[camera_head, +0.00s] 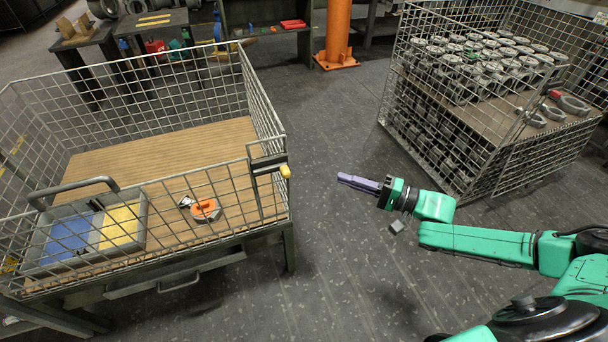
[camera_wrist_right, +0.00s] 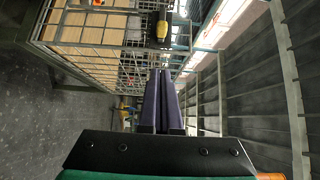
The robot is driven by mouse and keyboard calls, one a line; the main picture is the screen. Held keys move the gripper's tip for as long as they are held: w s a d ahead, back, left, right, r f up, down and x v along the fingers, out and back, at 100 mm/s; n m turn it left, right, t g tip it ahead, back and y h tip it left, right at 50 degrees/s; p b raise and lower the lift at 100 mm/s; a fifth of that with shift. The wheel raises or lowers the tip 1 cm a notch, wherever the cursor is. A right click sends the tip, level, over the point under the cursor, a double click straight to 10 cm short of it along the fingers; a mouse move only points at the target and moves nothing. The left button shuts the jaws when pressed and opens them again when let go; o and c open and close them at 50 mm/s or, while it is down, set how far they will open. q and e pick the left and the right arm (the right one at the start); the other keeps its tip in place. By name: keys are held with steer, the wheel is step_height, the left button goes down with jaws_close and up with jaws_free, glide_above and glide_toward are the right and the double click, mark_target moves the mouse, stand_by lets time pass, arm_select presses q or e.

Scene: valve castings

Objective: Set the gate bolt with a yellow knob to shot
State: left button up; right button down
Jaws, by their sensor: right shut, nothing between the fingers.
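The gate bolt's yellow knob (camera_head: 285,171) shows in the head view at the right front corner of the near wire cage. The dark bolt body (camera_head: 268,162) is fixed on the cage's mesh gate. The knob also shows in the right wrist view (camera_wrist_right: 162,28), above and ahead of the fingertips. My right gripper (camera_head: 340,177) has purple fingers, shut and empty, pointing left toward the knob with a clear gap between. In the right wrist view its fingers (camera_wrist_right: 162,72) lie together. My left gripper is not in view.
The near cage (camera_head: 265,110) stands on a wood-topped bench. Inside are a caddy (camera_head: 140,225) with blue and yellow compartments and an orange-topped part (camera_head: 206,209). Another mesh cage (camera_head: 440,150) with many castings stands at the right. An orange post (camera_head: 337,35) stands behind. Open floor lies between the cages.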

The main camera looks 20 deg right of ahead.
mark_target(287, 178)
steer(key=x, duration=0.3)
steer(key=s+x, duration=0.1)
steer(key=x, duration=0.2)
steer(key=a+x, duration=0.1)
steer(key=x, duration=0.3)
steer(key=shift+s+a+p, duration=0.1)
steer(key=shift+s+p, duration=0.15)
steer(key=shift+p, duration=0.05)
steer(key=shift+a, duration=0.55)
steer(key=a+p, duration=0.1)
steer(key=a, duration=0.1)
steer(key=a+p, duration=0.1)
steer(key=a, duration=0.1)
steer(key=shift+s+a+r, duration=0.15)
steer(key=shift+s, duration=0.05)
steer(key=shift+a, duration=0.35)
